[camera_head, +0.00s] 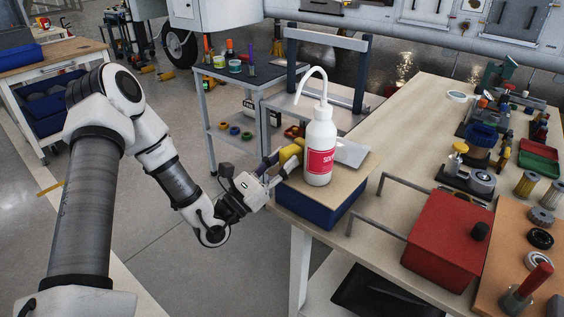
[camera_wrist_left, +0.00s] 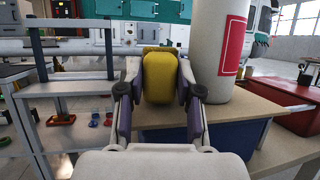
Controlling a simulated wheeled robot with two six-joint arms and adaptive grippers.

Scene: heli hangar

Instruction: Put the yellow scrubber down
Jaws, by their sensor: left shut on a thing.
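The yellow scrubber (camera_head: 291,151) is between the fingers of my left gripper (camera_head: 271,168) in the head view, at the left edge of a board-topped blue box. In the left wrist view the scrubber (camera_wrist_left: 160,78) sits between the two fingers, and the left gripper (camera_wrist_left: 159,92) is shut on it. Whether the scrubber touches the board is hard to tell. A white squeeze bottle (camera_head: 320,150) with a red label stands just right of the scrubber; it also shows large in the left wrist view (camera_wrist_left: 213,60). My right gripper is not in view.
The blue box (camera_head: 318,208) with its tan top sits on the workbench's (camera_head: 397,143) near left corner. A red box (camera_head: 447,238) with metal handles lies to the right. A grey cart (camera_head: 245,87) stands behind. Tools crowd the bench's right side; its middle is clear.

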